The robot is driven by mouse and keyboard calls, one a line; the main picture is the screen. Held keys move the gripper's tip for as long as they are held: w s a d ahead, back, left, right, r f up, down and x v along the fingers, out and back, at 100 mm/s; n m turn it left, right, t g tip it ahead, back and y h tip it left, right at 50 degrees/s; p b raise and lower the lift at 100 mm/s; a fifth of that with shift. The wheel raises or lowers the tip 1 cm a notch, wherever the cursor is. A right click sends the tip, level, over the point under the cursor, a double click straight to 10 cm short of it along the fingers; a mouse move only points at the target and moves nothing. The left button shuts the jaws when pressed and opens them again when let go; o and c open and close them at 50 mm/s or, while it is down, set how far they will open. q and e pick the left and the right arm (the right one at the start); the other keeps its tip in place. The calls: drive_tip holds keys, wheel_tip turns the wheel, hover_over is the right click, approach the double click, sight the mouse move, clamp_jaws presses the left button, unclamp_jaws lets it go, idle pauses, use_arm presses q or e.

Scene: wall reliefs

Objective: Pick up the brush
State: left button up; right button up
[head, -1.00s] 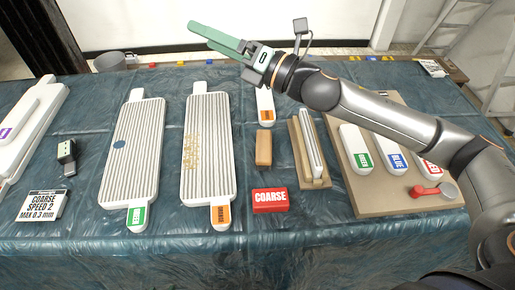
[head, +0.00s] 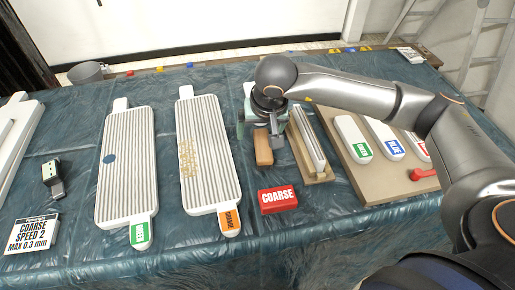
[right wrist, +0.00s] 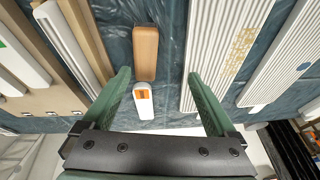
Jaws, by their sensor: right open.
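The brush appears to be the tan wooden block (head: 263,147) lying on the blue-green covered table, between the ribbed panel with the orange label and the wooden holder; no bristles show. In the right wrist view the wooden block (right wrist: 145,52) lies ahead, between the lines of the two fingers. My right gripper (head: 263,128) points down above the table, just beyond the block in the head view. Its green fingers are apart and empty, as the right wrist view (right wrist: 158,74) shows. My left gripper is out of view.
A red COARSE block (head: 278,199) lies in front of the wooden block. Ribbed panels (head: 207,150) and (head: 127,165) lie to the left. A wooden holder with a white bar (head: 309,145) stands close on the right. A board with labelled white pieces (head: 375,185) is farther right.

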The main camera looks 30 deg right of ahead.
sight(263, 144)
drive_tip(key=shift+h, duration=0.6)
drive_tip(key=x, duration=0.4)
drive_tip(key=d+x, duration=0.1)
drive_tip(key=x, duration=0.3)
drive_tip(key=d+x, duration=0.1)
drive_tip(key=x, duration=0.3)
drive_tip(key=shift+w+p, duration=0.4)
drive_tip(key=shift+f+b, duration=0.25)
drive_tip(key=shift+b, duration=0.1)
clamp_jaws()
